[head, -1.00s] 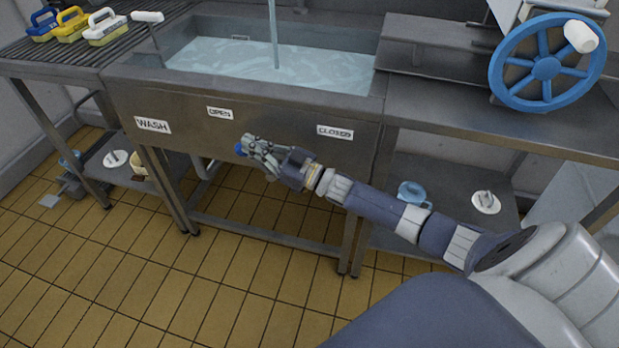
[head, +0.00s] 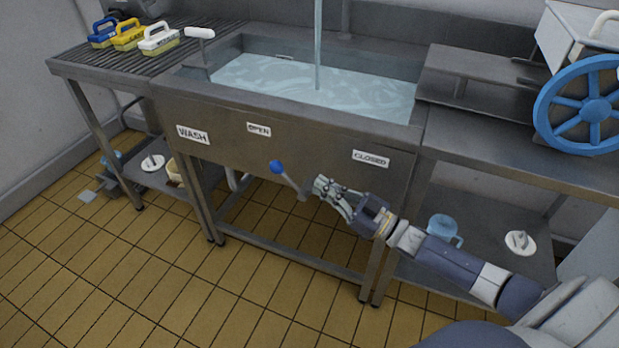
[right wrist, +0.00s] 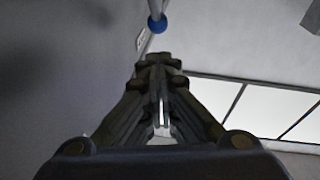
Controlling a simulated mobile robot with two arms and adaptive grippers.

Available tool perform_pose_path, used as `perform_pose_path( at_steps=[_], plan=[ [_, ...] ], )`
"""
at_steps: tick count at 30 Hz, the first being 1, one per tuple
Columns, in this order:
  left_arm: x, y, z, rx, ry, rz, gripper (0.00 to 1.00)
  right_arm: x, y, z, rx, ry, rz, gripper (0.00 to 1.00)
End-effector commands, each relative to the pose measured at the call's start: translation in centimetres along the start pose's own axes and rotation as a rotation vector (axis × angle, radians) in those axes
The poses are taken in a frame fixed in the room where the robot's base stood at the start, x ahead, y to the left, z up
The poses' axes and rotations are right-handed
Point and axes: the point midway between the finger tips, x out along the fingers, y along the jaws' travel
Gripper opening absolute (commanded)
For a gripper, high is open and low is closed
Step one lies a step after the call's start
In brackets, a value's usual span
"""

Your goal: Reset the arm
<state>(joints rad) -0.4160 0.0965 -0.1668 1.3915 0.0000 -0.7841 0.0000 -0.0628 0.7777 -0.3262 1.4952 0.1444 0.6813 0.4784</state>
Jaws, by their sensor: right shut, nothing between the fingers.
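My right gripper (head: 322,187) is shut and empty in front of the steel sink (head: 290,140). It also shows in the right wrist view (right wrist: 158,62), fingers together. A lever with a blue ball knob (head: 276,167) sticks out from the sink front, pointing up and left toward the OPEN label (head: 258,129). The gripper is to the right of the knob and apart from it. In the right wrist view the blue knob (right wrist: 157,25) shows beyond the fingertips. The CLOSED label (head: 370,158) is above and right of the gripper. My left gripper is not in view.
Water runs from above into the filled basin (head: 300,85). Several handled brushes (head: 158,39) stand on the slatted rack at left. A blue wheel (head: 594,108) is at right. A blue jug (head: 443,229) sits on the lower shelf. The tiled floor (head: 140,270) in front is clear.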

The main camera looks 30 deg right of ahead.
Motion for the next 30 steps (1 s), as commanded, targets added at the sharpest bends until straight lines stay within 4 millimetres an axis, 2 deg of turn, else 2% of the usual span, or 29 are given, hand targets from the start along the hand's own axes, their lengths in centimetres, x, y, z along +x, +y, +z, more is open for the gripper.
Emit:
perform_pose_path(
  at_steps=[6,23,26,30],
  plan=[
    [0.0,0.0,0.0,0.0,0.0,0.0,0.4,-1.3,0.0,-0.1,-0.002,0.0,-0.001,0.0],
    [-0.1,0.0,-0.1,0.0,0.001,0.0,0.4,-1.2,-0.1,0.1,0.0,-0.006,0.004,0.0],
    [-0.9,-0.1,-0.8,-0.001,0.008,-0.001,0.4,-0.9,-1.0,1.0,0.009,-0.043,0.027,0.0],
    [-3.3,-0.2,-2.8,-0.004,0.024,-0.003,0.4,-0.3,-3.4,3.6,0.031,-0.172,0.097,0.0]
  ],
)
